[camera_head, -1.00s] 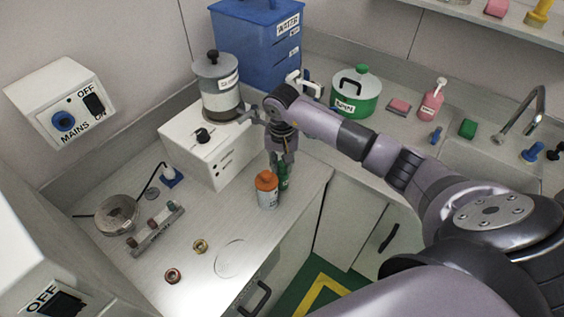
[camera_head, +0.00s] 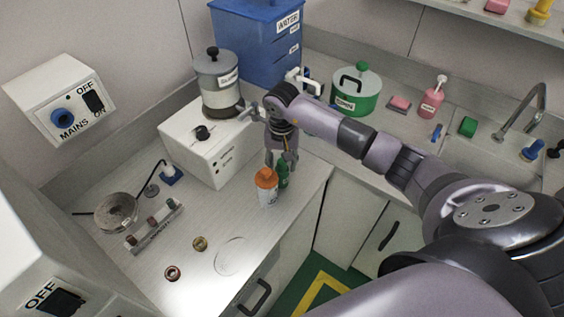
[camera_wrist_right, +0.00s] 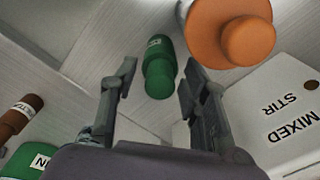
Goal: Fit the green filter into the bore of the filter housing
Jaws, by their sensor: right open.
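A green capped cylinder (camera_head: 283,174) with a pale label stands on the bench, close beside an orange-topped white container (camera_head: 266,188). I cannot tell whether it is the green filter. My right gripper (camera_head: 281,162) is open just above it. In the right wrist view the green cylinder (camera_wrist_right: 158,68) shows between the spread fingers (camera_wrist_right: 155,85), apart from both. A small rack (camera_head: 150,230) on the left holds several short coloured pieces, one greenish. I cannot identify the filter housing for sure; a round metal unit (camera_head: 117,212) with a cable stands left of the rack. My left gripper is out of view.
A white stirrer box (camera_head: 214,150) with a grey-lidded vessel (camera_head: 218,85) stands behind the gripper. A brass ring (camera_head: 200,243) and a copper ring (camera_head: 173,272) lie in front. A green pot (camera_head: 356,92) stands at the back. The front bench is mostly clear.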

